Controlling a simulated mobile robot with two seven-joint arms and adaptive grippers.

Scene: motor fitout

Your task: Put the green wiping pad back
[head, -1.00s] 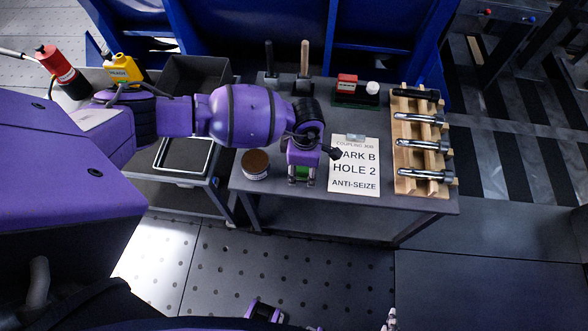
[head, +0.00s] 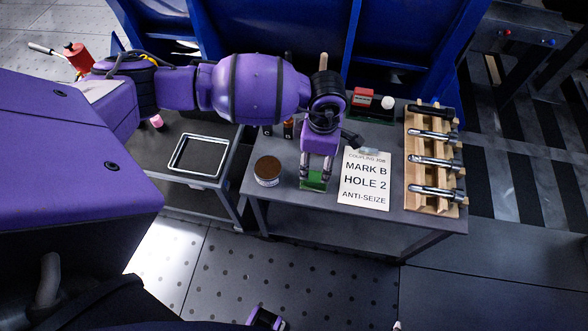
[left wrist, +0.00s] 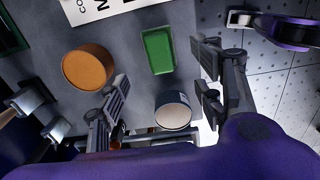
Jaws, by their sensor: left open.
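The green wiping pad (head: 314,181) lies on the grey table, between the brown-topped tin (head: 267,171) and the white card (head: 364,180). The pad is flat and fully in sight in the left wrist view (left wrist: 158,51). My left gripper (head: 316,176) hangs over the pad with its fingers pointing down. Its fingers (left wrist: 157,95) are spread apart, with nothing held between them. The pad appears beyond the fingertips in the wrist view. A purple part at the bottom edge (head: 265,318) looks like my right arm; its jaws cannot be made out.
A wooden rack (head: 432,203) with several metal tools stands at the table's right. Red and white items (head: 363,98) stand at the back. A shallow tray (head: 197,157) sits on the left side table. An orange-brown round thing (left wrist: 88,67) is near the left finger in the wrist view.

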